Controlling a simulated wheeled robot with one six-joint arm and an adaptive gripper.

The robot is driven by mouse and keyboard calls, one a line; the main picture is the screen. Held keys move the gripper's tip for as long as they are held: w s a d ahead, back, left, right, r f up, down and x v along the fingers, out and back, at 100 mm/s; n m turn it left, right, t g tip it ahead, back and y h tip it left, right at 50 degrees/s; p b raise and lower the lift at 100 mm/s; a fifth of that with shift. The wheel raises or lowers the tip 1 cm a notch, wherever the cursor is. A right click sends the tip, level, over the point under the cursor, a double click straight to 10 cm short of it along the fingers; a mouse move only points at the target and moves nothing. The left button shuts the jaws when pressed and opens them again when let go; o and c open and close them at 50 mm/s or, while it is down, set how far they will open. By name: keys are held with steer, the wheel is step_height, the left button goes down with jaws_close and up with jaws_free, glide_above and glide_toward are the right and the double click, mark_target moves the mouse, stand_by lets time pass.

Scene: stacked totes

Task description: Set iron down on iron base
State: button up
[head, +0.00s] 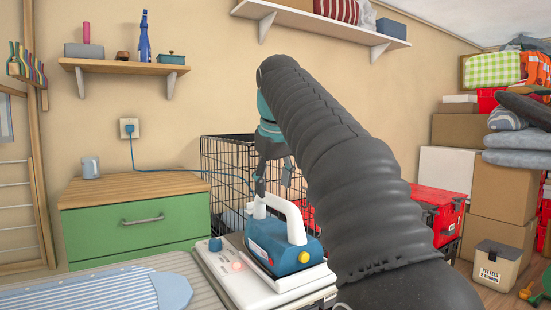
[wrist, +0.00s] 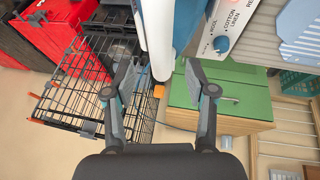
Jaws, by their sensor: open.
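My gripper (head: 273,188) points down at the handle's raised end. In the wrist view, my gripper (wrist: 160,78) is open, with one finger on each side of the handle end and visible gaps. My arm hides part of the iron's surroundings on the right.
A striped ironing board (head: 125,291) lies in front. A green-fronted cabinet (head: 140,225) with a mug (head: 90,167) stands at the left. A black wire crate (head: 225,165) is behind the iron. Red crates (head: 440,205) and stacked boxes (head: 505,190) fill the right.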

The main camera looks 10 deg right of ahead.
steer(key=v, duration=0.7)
steer(key=s+f+m, duration=0.1)
steer(key=s+f, duration=0.7)
steer(key=f, duration=0.4)
steer(key=s+f+m, duration=0.1)
steer(key=s+f, duration=0.8)
steer(key=f, duration=0.4)
steer(key=s+f+m, duration=0.2)
steer(key=s+f, duration=0.6)
steer(key=f, duration=0.4)
steer(key=shift+s+d+f+t+y, duration=0.2)
steer(key=shift+s+d+t+y, duration=0.05)
steer(key=shift+d+t+y, duration=0.1)
